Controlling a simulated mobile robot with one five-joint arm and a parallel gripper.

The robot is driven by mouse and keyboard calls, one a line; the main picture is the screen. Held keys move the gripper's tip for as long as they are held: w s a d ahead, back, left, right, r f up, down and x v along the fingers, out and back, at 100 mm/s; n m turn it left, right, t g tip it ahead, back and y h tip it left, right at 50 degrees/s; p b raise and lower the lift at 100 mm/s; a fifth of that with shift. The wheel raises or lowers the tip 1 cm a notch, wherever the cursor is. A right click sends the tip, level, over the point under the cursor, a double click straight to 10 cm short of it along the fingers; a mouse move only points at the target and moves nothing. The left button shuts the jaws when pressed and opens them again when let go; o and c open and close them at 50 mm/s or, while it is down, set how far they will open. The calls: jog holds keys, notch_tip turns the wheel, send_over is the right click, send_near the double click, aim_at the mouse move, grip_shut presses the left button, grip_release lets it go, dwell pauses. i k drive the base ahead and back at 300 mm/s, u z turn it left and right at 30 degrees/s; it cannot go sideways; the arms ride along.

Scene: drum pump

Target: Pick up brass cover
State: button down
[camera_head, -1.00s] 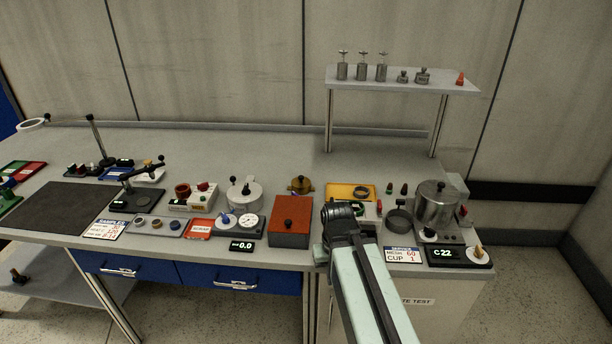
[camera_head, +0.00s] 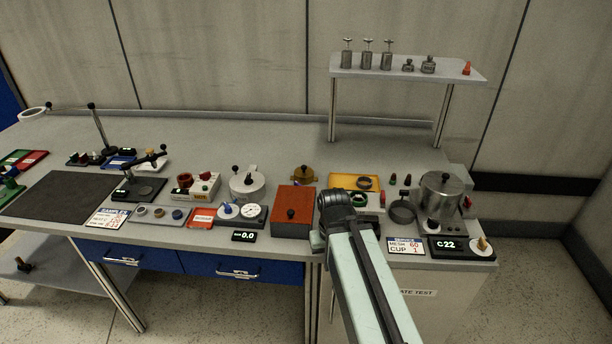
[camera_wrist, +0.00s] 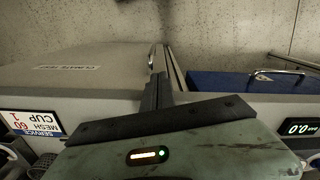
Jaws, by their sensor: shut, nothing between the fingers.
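The brass cover (camera_head: 303,174) is a small round brass-coloured piece with a raised top. In the head view it sits on the bench, behind the red-orange box (camera_head: 292,212) and left of the yellow tray (camera_head: 340,181). My gripper (camera_wrist: 157,80) shows in the wrist view with its fingers together and nothing between them. It is near the bench's front edge, nearer to me than the brass cover and apart from it. In the head view my arm hides the fingertips. The wrist view does not show the cover.
A lidded steel pot (camera_head: 441,197) stands at the right. A raised shelf (camera_head: 400,72) with weights stands at the back right. A round white-topped vessel (camera_head: 247,184) and a dial gauge (camera_head: 250,211) are left of the box. The bench behind the cover is clear.

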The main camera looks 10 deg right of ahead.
aim_at(304, 175)
jog(key=k, duration=0.5)
jog(key=u, duration=3.4)
jog(key=k, duration=1.15)
jog(key=z, duration=1.65)
jog(key=i, duration=1.55)
jog(key=u, duration=0.05)
